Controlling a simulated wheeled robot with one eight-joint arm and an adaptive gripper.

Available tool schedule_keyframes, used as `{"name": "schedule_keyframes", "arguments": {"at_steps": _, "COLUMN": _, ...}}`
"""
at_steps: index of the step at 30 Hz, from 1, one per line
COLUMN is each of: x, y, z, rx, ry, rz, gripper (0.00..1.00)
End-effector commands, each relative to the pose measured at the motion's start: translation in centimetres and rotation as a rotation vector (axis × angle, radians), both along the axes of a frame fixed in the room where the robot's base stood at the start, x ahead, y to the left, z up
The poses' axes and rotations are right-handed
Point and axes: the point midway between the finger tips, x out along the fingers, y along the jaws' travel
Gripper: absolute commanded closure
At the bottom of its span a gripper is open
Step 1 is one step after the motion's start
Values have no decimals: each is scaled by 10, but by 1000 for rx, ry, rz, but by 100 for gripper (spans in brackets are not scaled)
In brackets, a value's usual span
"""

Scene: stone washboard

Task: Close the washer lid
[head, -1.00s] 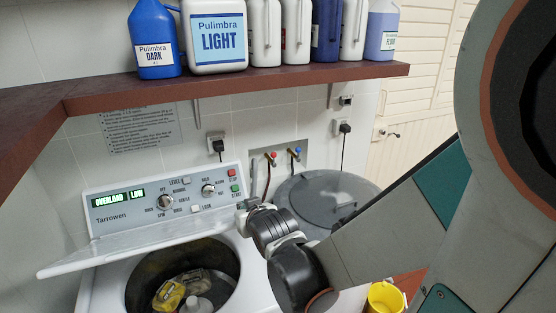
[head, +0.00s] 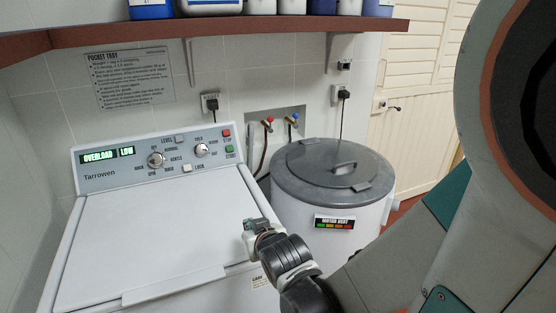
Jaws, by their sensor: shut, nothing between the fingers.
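The white washer lid (head: 165,240) lies flat over the washer's top opening in the head view, and the drum inside is hidden. The washer's control panel (head: 155,158) stands behind it, with a lit green display reading OVERLOAD LOW. My gripper (head: 252,230) is shut and empty at the lid's right edge. I cannot tell whether it touches the lid.
A grey-lidded round tub (head: 335,180) stands right of the washer, close to my gripper. A brown shelf (head: 240,30) with several bottles runs above. Hoses and taps (head: 280,124) are on the wall behind. A cream louvred door (head: 425,90) is at the right.

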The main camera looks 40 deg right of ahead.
Motion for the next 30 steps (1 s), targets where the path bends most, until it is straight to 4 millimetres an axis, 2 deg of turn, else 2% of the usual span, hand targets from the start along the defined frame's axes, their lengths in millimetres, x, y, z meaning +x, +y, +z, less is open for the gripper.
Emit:
{"name": "schedule_keyframes", "arguments": {"at_steps": 1, "x": -3, "y": 1, "z": -13, "rx": 0, "ry": 0, "rz": 1, "gripper": 100}}
{"name": "schedule_keyframes", "arguments": {"at_steps": 3, "x": -4, "y": 2, "z": -20, "rx": 0, "ry": 0, "rz": 1, "gripper": 100}}
{"name": "schedule_keyframes", "arguments": {"at_steps": 9, "x": -6, "y": 2, "z": -34, "rx": 0, "ry": 0, "rz": 1, "gripper": 100}}
{"name": "schedule_keyframes", "arguments": {"at_steps": 30, "x": -7, "y": 2, "z": -38, "rx": 0, "ry": 0, "rz": 1, "gripper": 100}}
